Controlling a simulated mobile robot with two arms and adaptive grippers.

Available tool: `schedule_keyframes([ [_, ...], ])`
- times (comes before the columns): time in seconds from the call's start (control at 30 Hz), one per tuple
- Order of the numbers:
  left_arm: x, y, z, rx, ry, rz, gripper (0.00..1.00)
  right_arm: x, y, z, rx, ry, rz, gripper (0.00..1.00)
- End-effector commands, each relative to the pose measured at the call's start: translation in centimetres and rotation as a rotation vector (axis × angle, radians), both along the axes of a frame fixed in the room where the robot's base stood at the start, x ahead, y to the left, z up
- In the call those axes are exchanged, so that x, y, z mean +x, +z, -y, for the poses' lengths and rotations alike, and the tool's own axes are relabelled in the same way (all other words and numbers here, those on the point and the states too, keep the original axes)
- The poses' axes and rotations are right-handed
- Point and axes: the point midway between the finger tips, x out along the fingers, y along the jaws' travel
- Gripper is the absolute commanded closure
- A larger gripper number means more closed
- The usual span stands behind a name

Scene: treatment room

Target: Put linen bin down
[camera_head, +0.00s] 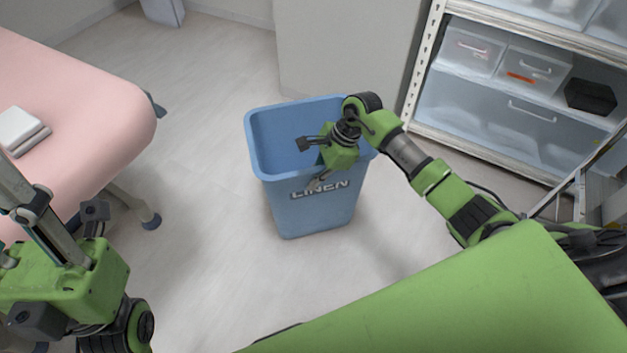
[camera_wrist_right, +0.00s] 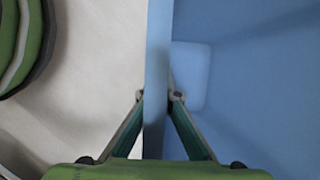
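The blue linen bin (camera_head: 313,215), with LINEN lettered on its front, stands upright and open-topped in the middle of the head view. My right gripper (camera_head: 318,170) is at its near rim, partly covering the rim and lettering. In the right wrist view, the fingers of that gripper (camera_wrist_right: 158,97) lie on either side of the bin wall (camera_wrist_right: 157,60) and appear closed on it. Whether the bin's base touches the floor is hard to tell. My left gripper (camera_head: 65,285) is at the lower left, away from the bin; its finger opening does not show clearly.
A pink padded bed (camera_head: 95,95) with folded white cloths (camera_head: 20,130) is at the left. A storage rack (camera_head: 510,95) with clear drawers is at the right, and a grey cabinet (camera_head: 345,50) stands behind the bin. Pale floor (camera_head: 190,150) lies open left of the bin.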

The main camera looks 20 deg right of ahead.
Motion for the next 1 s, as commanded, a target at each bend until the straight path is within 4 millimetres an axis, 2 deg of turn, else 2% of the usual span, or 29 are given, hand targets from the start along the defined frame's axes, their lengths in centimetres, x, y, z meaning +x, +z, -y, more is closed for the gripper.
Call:
schedule_keyframes([
  [0.07, 0.0, -0.1, 0.0, 0.001, 0.000, 0.003, 0.60, 0.2, 0.0, 0.0, 0.001, 0.001, 0.008, 1.00],
  [0.1, 0.1, 0.0, 0.1, 0.002, -0.001, 0.004, 0.60, 0.0, -0.2, 0.0, 0.000, 0.000, 0.000, 0.87],
  [0.13, 0.1, 0.0, 0.1, 0.002, -0.001, 0.003, 0.60, 0.0, -0.2, 0.0, 0.000, 0.000, 0.000, 0.80],
  [0.57, -0.1, 0.4, 0.0, 0.000, 0.000, 0.005, 0.60, 0.0, 0.4, 0.1, 0.000, -0.001, 0.002, 0.79],
  [0.67, -0.3, 0.6, -0.1, -0.004, -0.001, 0.002, 0.60, -0.1, 1.9, 0.7, -0.003, 0.000, 0.004, 0.79],
  [0.77, -0.2, -0.3, -0.1, -0.003, -0.002, -0.048, 0.60, -0.3, 3.9, 1.5, -0.003, -0.001, 0.004, 0.79],
  [1.0, -0.3, 1.4, -0.1, -0.003, -0.002, -0.047, 0.60, -0.9, 8.5, 3.4, -0.003, 0.000, 0.003, 0.79],
])
